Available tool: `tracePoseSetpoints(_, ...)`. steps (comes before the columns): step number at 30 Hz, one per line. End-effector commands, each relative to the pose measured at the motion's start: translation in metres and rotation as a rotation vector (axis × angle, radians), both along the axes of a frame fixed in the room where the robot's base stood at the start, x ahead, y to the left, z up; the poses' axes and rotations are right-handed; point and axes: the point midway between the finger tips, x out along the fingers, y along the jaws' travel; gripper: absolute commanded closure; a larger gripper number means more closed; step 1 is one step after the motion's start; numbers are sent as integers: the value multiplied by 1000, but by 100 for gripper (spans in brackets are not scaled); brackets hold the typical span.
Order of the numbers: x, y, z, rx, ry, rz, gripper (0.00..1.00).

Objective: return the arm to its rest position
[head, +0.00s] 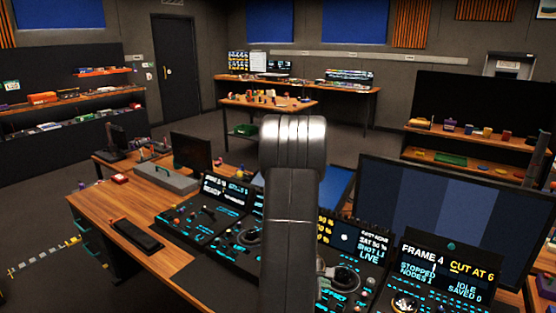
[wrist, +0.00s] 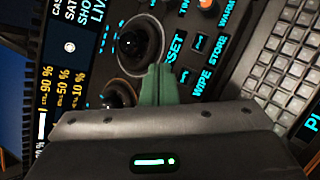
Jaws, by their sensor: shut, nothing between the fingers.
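My gripper (wrist: 158,85) shows in the wrist view as two green fingers pressed together, shut and empty. The fingers point at the trackball panel (wrist: 188,103), between a dark trackball (wrist: 132,44) and the lit RESET and WIPE labels. I cannot tell whether the fingertips touch the panel. A trackball in a ring (head: 345,278) shows just right of my arm.
A large monitor (head: 455,215) stands behind the panels at right. A screen (head: 440,270) reads FRAME 4, CUT AT 6. More control panels (head: 205,220) and a grey box (head: 165,177) sit on the wooden desk (head: 100,205) at left. A keyboard (wrist: 285,65) lies at right in the wrist view.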

Motion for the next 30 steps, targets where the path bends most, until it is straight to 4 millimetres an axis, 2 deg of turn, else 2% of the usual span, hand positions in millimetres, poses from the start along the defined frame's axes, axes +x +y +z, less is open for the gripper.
tracePoseSetpoints(1,1,0,17,1,-6,0,100)
tracePoseSetpoints(2,1,1,25,1,-5,0,100)
tracePoseSetpoints(3,0,1,24,1,-1,0,100)
tracePoseSetpoints(4,-1,0,6,1,4,0,100)
tracePoseSetpoints(6,-1,0,-10,1,4,-1,100)
tracePoseSetpoints(7,0,0,2,-1,4,0,100)
tracePoseSetpoints(8,0,0,5,-1,4,-1,100)
tracePoseSetpoints(20,0,0,2,0,4,0,100)
tracePoseSetpoints(30,0,0,66,1,-4,0,100)
